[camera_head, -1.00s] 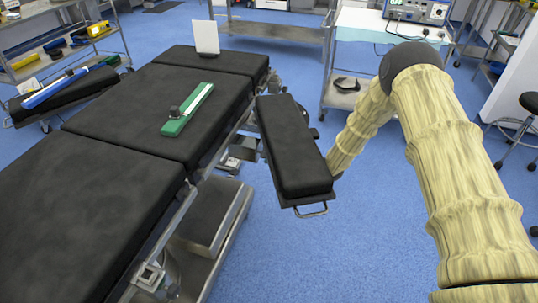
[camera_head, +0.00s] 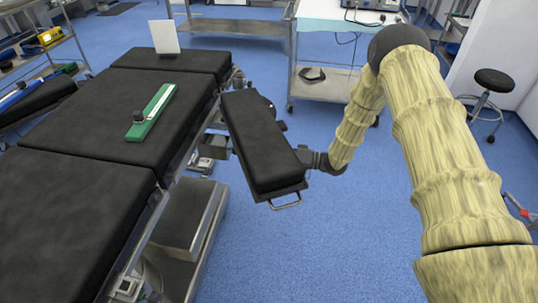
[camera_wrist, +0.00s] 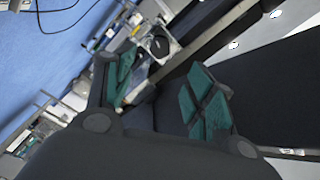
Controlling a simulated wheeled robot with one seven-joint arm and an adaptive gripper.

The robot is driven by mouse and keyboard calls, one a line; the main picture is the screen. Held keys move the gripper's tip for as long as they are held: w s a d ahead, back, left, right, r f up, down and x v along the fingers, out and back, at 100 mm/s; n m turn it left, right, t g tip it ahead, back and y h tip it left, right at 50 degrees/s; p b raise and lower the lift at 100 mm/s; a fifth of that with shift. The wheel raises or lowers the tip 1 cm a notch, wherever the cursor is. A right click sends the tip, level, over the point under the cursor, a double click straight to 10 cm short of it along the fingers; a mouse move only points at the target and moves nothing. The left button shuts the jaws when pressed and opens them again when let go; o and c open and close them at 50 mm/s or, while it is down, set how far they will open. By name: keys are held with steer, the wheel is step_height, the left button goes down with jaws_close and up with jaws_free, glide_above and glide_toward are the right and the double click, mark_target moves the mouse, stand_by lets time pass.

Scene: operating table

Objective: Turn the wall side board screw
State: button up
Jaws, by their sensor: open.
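A black padded side board (camera_head: 262,145) sticks out from the right side of the operating table (camera_head: 125,95), with a metal handle at its near end. A second black board (camera_head: 38,102) is at the table's left side. I cannot tell which is the wall side board. My gripper (camera_head: 318,161) is beside the near right end of the right board, partly hidden. In the wrist view its teal-padded fingers (camera_wrist: 165,86) are apart with nothing held. A round black part (camera_wrist: 160,45) shows beyond the fingers near a metal rail; I cannot tell whether it is the screw.
A green and white tool (camera_head: 152,112) and an upright white card (camera_head: 164,37) are on the table. A metal cart (camera_head: 325,82) stands behind my arm, and a black stool (camera_head: 493,80) is at the right. Blue floor (camera_head: 330,225) is clear in front of the board.

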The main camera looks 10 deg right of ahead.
stand_by(0.3)
steer(key=s+d+f+m+t+h, duration=0.2)
steer(key=s+f+m+t+h, duration=0.15)
steer(key=s+f+h, duration=0.8)
steer(key=s+d+f+g+h, duration=0.1)
steer(key=s+d+f+g, duration=0.1)
steer(key=s+f, duration=0.5)
steer(key=s+d+f+g+h, duration=0.1)
steer(key=s+d+f+g, duration=0.15)
steer(key=s, duration=0.85)
steer(key=s+d+r+g+h, duration=0.1)
steer(key=s+d+g+h, duration=0.15)
steer(key=s, duration=0.65)
steer(key=s+d+r+g+h, duration=0.1)
steer(key=s+d+g, duration=0.15)
steer(key=s, duration=0.75)
step_height(320, 180, up, 14)
steer(key=p, duration=1.4)
steer(key=shift+w+n, duration=0.3)
steer(key=shift+n, duration=0.05)
